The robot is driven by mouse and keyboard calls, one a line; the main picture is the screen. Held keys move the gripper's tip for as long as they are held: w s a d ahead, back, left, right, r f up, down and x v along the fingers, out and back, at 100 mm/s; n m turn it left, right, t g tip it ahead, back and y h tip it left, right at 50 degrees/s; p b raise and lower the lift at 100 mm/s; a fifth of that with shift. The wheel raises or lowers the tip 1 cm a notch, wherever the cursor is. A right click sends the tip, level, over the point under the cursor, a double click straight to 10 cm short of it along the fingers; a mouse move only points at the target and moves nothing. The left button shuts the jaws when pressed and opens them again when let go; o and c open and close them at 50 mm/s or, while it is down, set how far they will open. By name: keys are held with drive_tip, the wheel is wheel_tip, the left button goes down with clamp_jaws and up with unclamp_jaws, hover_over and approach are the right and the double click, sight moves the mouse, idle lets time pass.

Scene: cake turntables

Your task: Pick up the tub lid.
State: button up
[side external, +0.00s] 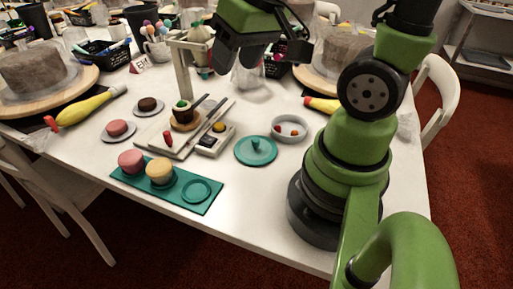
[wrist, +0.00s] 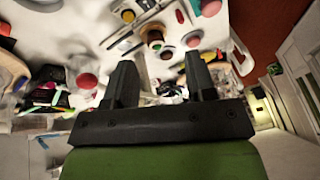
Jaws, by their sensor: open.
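The tub lid, a flat teal disc with a small upright knob (side external: 270,156), lies on the white table in the side external view. I cannot make out the lid in the wrist view.
A teal tray (side external: 163,202) with pink and yellow cakes lies at front left. A beige stand (side external: 184,75) with a small potted cake rises left of my gripper. Piping bags (side external: 90,106) and cake turntables (side external: 75,88) lie around. Bare table lies in front of the lid.

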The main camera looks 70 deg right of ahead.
drive_tip(key=d+f+g, duration=0.2)
drive_tip(key=d+f, duration=0.2)
drive_tip(key=f, duration=0.2)
drive_tip(key=g, duration=0.2)
approach(256, 139)
drive_tip(key=shift+h, duration=0.4)
drive_tip(key=shift+w+a+f, duration=0.1)
drive_tip(key=shift+w+f, duration=0.05)
drive_tip(key=shift+f, duration=2.4)
drive_tip(key=shift+w+a+f, duration=0.1)
drive_tip(key=shift+w+f, duration=0.1)
drive_tip(key=shift+f, duration=2.35)
drive_tip(key=shift+t, duration=0.3)
clamp_jaws()
